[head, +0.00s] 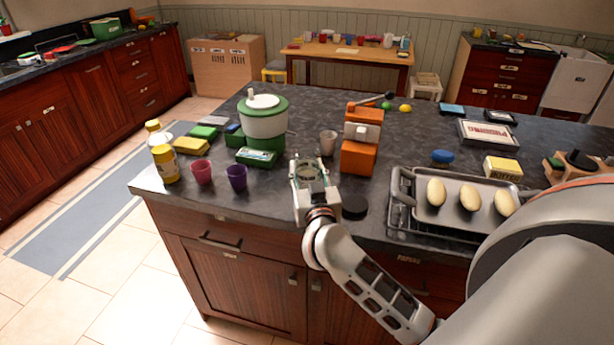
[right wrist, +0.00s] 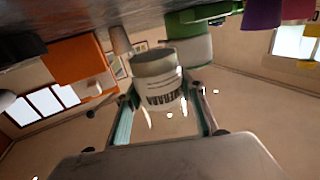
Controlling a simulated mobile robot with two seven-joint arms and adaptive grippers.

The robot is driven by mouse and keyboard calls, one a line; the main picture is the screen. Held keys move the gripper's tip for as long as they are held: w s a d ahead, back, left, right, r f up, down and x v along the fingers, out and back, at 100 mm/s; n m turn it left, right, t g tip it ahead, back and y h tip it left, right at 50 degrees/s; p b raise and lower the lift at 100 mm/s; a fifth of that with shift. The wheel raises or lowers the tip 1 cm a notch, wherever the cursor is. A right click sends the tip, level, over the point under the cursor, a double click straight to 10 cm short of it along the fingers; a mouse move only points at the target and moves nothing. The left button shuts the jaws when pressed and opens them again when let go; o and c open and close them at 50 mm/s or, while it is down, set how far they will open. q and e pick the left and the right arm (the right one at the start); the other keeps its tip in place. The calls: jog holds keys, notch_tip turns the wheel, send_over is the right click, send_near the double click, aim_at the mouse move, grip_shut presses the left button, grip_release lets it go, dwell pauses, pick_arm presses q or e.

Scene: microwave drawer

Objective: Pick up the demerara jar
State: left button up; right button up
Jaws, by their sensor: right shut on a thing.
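The demerara jar (right wrist: 160,90) is a pale cylinder with dark printed lettering, upside down in the right wrist view. It sits between the two fingers of my right gripper (right wrist: 163,115), which is shut on it. Its grey end faces the counter, and it appears clear of the surface. In the head view my right gripper (head: 314,178) is over the front of the island counter, and its fingers partly hide the jar (head: 307,172). My left gripper is not in view.
The dark island counter (head: 300,110) holds an orange appliance (head: 359,157) right of the gripper and a green-and-white pot (head: 263,120) behind-left. A purple cup (head: 237,177) stands left. A dark round lid (head: 354,207) lies close right. A tray (head: 462,195) of pale rolls is farther right.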

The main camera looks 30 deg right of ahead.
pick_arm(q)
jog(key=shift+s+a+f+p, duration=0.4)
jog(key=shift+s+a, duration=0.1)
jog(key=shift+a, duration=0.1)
pick_arm(e)
notch_tip(320, 180, up, 16)
jog(key=shift+f, duration=0.15)
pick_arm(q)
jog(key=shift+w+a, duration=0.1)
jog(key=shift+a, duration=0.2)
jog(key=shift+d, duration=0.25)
